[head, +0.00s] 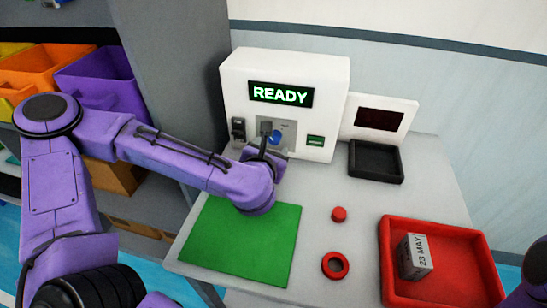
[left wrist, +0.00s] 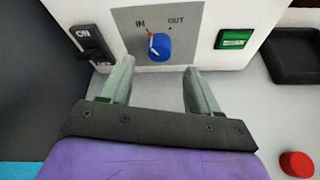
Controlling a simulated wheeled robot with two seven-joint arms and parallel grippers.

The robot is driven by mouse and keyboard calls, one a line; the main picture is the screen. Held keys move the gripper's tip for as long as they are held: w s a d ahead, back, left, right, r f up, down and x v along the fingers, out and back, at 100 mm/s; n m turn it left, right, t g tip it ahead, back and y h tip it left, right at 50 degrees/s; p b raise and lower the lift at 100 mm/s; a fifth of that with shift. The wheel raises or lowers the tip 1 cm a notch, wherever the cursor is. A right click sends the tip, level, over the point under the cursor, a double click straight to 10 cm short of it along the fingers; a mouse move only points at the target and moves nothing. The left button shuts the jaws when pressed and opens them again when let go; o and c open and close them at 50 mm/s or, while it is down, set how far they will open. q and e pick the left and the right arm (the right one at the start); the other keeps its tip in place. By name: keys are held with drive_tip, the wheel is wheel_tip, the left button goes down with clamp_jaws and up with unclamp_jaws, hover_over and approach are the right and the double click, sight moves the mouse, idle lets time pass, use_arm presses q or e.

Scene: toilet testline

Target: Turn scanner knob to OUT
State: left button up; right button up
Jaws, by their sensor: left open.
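The white scanner (head: 288,70) stands at the back of the table and its screen reads READY. Its blue knob (left wrist: 159,47) sits on a grey panel between the labels IN and OUT, and its pointer mark faces IN. The knob also shows in the head view (head: 275,138), partly behind my gripper. My left gripper (left wrist: 155,78) is open, its two fingers in front of and below the knob, one toward each side, with nothing between them. A purple piece of my right arm shows at the lower right of the head view; its gripper is out of sight.
A black ON switch (left wrist: 92,48) and a green button (left wrist: 234,39) flank the knob panel. A green mat (head: 240,240), a red button (head: 339,214), a red ring (head: 335,265), a black tray (head: 376,175) and a red tray (head: 445,295) with a dated box are on the table.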

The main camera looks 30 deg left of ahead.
sight(274, 140)
use_arm(q)
drive_tip(key=p+x, duration=0.1)
drive_tip(key=x, duration=0.4)
drive_tip(key=shift+w+a, duration=0.1)
drive_tip(key=shift+a, duration=0.05)
drive_tip(key=shift+w+f, duration=0.1)
drive_tip(key=shift+w, duration=0.15)
use_arm(e)
drive_tip(key=shift+f, duration=0.4)
use_arm(q)
drive_tip(key=c, duration=1)
drive_tip(key=shift+c, duration=0.2)
